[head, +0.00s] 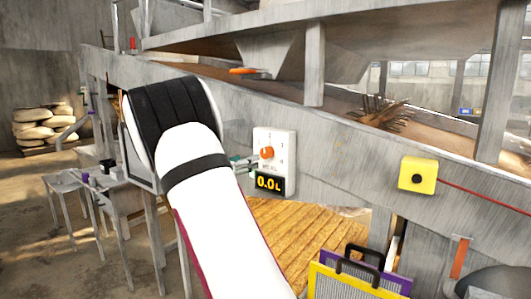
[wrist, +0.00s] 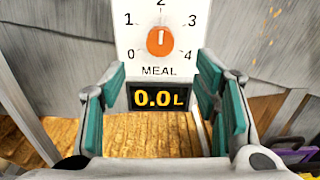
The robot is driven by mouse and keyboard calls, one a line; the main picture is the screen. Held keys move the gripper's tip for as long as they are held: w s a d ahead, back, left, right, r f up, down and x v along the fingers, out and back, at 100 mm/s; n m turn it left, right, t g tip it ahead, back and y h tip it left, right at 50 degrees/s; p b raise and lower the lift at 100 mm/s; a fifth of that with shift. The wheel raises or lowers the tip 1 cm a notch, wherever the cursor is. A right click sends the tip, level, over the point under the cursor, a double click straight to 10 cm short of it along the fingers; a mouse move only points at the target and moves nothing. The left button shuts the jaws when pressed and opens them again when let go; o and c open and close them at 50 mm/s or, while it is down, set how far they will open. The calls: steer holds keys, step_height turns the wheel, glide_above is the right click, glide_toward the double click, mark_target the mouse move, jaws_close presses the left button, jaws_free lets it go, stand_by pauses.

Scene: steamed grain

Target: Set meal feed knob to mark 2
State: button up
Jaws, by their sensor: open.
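In the head view the orange knob (head: 267,152) shows on the white panel (head: 288,150) fixed to the grey machine side. My gripper (wrist: 161,68) is open and empty, its teal fingers apart on either side below the knob, apart from it. In the head view my arm hides most of the gripper.
A yellow box with a black button (head: 417,176) sits right of the panel, with a red cord (head: 485,196) running from it. Below are a wooden-looking slatted surface (head: 290,235) and yellow and purple framed screens with black handles (head: 355,280). An orange-handled lever (head: 243,71) is above.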

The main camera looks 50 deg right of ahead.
mark_target(264, 153)
steer(key=d, duration=0.8)
steer(key=w+d, duration=0.1)
steer(key=d, duration=0.3)
steer(key=shift+c, duration=0.2)
steer(key=c, duration=1.1)
